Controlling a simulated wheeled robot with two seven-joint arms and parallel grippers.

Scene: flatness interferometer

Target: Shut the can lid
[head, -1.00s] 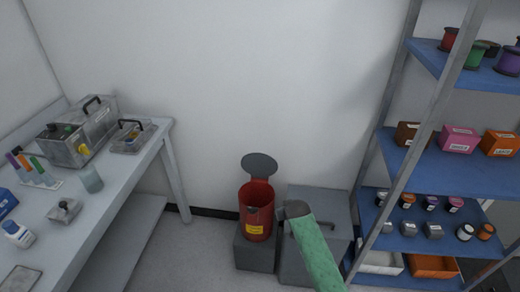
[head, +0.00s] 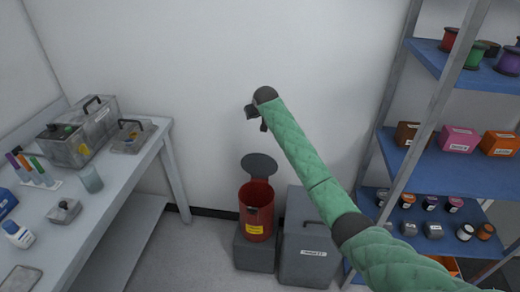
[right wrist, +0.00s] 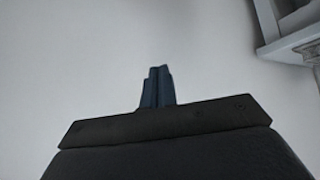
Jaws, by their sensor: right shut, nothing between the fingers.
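The red can (head: 256,222) with a yellow label stands on a grey block near the back wall in the head view. Its dark round lid (head: 259,166) is open, standing up behind the can's mouth. My right gripper (head: 257,120) is raised above the lid and can, apart from both, at the end of the green-sleeved arm. In the right wrist view its fingers (right wrist: 157,87) are together with nothing between them, against the plain wall. My left gripper is not in view.
A grey labelled box (head: 308,245) stands right of the can. A workbench (head: 128,177) with metal boxes and small items is at left. A blue-shelved rack (head: 425,165) with boxes and spools is at right. Floor between bench and can is clear.

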